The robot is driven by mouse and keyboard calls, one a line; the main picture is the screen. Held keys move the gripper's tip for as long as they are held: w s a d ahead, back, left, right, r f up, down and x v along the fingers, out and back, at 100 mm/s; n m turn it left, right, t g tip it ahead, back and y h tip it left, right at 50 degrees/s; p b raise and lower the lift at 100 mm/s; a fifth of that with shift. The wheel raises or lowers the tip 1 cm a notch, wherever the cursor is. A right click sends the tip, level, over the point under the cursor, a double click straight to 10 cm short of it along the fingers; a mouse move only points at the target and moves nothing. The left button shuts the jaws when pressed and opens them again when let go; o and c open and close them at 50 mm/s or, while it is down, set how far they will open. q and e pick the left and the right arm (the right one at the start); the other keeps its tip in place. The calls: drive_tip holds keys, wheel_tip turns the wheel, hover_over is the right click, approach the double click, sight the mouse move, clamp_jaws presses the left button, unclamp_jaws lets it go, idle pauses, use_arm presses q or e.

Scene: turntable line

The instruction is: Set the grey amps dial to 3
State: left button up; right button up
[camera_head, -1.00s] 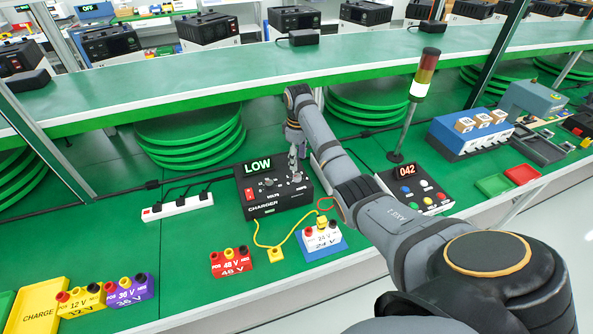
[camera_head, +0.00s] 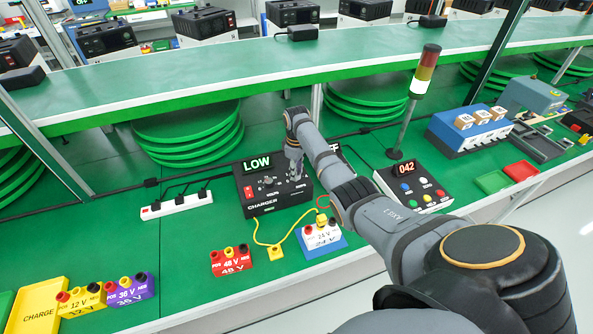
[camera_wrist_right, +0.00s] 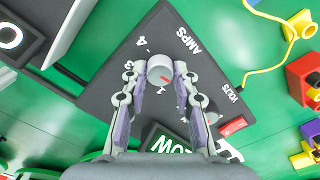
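The grey amps dial (camera_wrist_right: 160,72) is on the black charger box, beside the word AMPS in the right wrist view. Its red mark slants to the lower right, on the side away from the 3 and 4; the exact setting is unclear. My right gripper (camera_wrist_right: 160,74) has one fingertip on each side of the dial, close against it; I cannot tell whether both touch. In the head view my right gripper (camera_head: 295,172) points down over the right part of the charger (camera_head: 262,205), whose display reads LOW. My left gripper is not in view.
A blue stand with a white battery block (camera_head: 321,232) stands right of the charger's front, with yellow and red leads. A red 48 V block (camera_head: 231,261) is in front, a white power strip (camera_head: 177,206) at left. A button box (camera_head: 412,187) and lamp pole stand right.

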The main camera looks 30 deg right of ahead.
drive_tip(key=shift+c, duration=1.2)
clamp_jaws()
drive_tip(key=shift+r+m+p, duration=0.2)
drive_tip(key=shift+m+p, duration=0.8)
drive_tip(key=m+p, duration=0.1)
drive_tip(key=m, duration=0.1)
drive_tip(key=shift+m+p, duration=0.3)
drive_tip(key=shift+m, duration=0.1)
drive_tip(key=m+p, duration=0.1)
drive_tip(key=m, duration=0.2)
drive_tip(key=shift+m+p, duration=0.3)
drive_tip(key=m+p, duration=0.1)
drive_tip(key=m, duration=0.3)
drive_tip(key=shift+m, duration=0.3)
drive_tip(key=m+p, duration=0.1)
drive_tip(key=m, duration=0.3)
drive_tip(key=shift+w, duration=0.1)
drive_tip(key=m, duration=0.4)
drive_tip(key=shift+f, duration=0.1)
drive_tip(key=m, duration=0.4)
drive_tip(key=shift+m+p, duration=0.3)
drive_tip(key=shift+p, duration=0.1)
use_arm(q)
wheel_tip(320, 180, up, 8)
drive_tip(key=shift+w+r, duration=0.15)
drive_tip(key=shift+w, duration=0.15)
use_arm(e)
drive_tip(key=shift+m, duration=2.2)
